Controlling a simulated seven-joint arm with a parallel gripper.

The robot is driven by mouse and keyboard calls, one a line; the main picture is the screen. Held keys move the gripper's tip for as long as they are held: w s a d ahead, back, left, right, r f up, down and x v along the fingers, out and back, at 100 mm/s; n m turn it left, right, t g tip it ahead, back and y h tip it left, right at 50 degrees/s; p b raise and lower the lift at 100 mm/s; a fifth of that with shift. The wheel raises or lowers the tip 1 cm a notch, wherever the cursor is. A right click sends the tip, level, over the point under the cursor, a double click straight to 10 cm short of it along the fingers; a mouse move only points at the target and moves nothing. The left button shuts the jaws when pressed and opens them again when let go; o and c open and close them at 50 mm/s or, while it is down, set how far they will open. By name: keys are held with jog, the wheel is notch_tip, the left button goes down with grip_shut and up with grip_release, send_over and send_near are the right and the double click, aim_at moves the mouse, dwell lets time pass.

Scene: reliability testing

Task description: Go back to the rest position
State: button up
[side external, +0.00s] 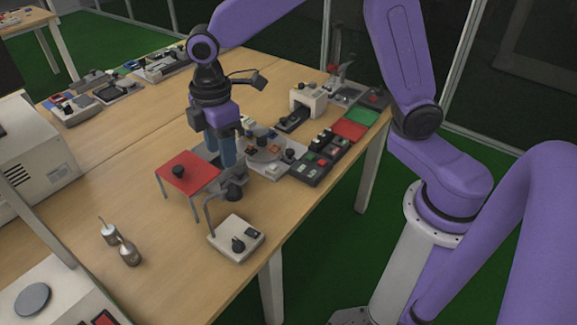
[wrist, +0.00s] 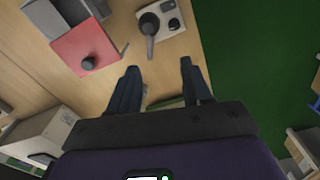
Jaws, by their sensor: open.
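My gripper (side external: 221,162) points down above the wooden table in the side view, with its two blue fingers apart. It is beside the right edge of a red-topped stand (side external: 181,179) that carries a dark knob. In the wrist view my gripper (wrist: 158,66) is open, with nothing between its fingers. The red-topped stand (wrist: 75,50) is at the upper left there. A white base device (side external: 232,246) with a bent grey post is in front of the fingers; it also shows at the top of the wrist view (wrist: 172,12).
A dark button panel (side external: 318,160), a red pad (side external: 348,129) and a green pad (side external: 362,114) line the table's right edge. Two small metal canisters (side external: 129,252) stand near left. A white machine (side external: 30,150) is at far left. Bare table (side external: 150,130) lies behind the red stand.

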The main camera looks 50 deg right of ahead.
jog(key=s+d+m, duration=0.1)
jog(key=s+d, duration=0.6)
jog(key=s, duration=0.5)
jog(key=s+d+m, duration=0.1)
jog(key=s+d, duration=0.6)
jog(key=s, duration=0.4)
jog(key=shift+s+r+m, duration=0.4)
